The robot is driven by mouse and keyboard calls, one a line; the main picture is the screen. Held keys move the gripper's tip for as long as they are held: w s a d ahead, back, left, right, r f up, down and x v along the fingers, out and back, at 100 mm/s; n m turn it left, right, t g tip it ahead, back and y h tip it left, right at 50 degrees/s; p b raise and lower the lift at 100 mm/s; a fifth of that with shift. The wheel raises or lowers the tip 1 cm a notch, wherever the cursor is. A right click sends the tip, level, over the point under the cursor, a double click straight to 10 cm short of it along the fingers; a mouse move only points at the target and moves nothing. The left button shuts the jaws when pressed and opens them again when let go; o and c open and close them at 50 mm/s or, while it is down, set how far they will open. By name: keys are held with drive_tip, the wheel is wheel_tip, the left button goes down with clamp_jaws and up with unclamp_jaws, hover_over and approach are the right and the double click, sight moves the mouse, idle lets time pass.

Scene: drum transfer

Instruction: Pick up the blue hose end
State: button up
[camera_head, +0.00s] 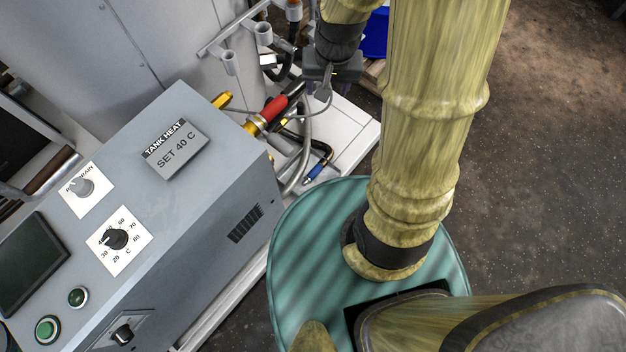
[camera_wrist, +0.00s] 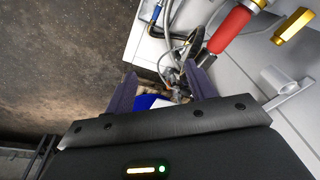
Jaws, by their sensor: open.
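The blue hose end (camera_head: 319,167) lies on the white platform at the end of a dark hose, near the corner of the grey cabinet. It also shows small at the top of the wrist view (camera_wrist: 156,13), beyond the fingertips. My gripper (camera_wrist: 161,68) is open with nothing held between its two dark fingers. In the head view my gripper (camera_head: 324,88) hangs above and behind the blue hose end, apart from it. My arm hides part of the gripper in the head view.
A red-handled fitting (camera_head: 272,109), a yellow fitting (camera_head: 222,100) and grey hoses crowd close by. A rack of grey cups (camera_head: 264,34) stands behind. A blue bin (camera_head: 375,36) is at the back. A green drum lid (camera_head: 300,240) is in front; floor at right is clear.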

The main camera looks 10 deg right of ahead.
drive_tip(key=w+f+m+b, duration=0.2)
drive_tip(key=f+b, duration=0.8)
drive_tip(key=f, duration=0.6)
drive_tip(key=w+f+m+g+b, duration=0.1)
drive_tip(key=w+f+m+b, duration=0.2)
drive_tip(key=f+b, duration=0.8)
drive_tip(key=w+f+m+g+b, duration=0.1)
drive_tip(key=w+f+b, duration=0.3)
drive_tip(key=f+b, duration=0.7)
wheel_tip(320, 180, down, 11)
drive_tip(key=shift+w+a+r+m, duration=0.2)
drive_tip(key=shift+a+m, duration=0.2)
drive_tip(key=shift+m, duration=0.4)
drive_tip(key=shift+s, duration=0.1)
drive_tip(key=b, duration=0.8)
hover_over(314, 171)
wheel_tip(314, 171, down, 12)
drive_tip(key=shift+f, duration=0.1)
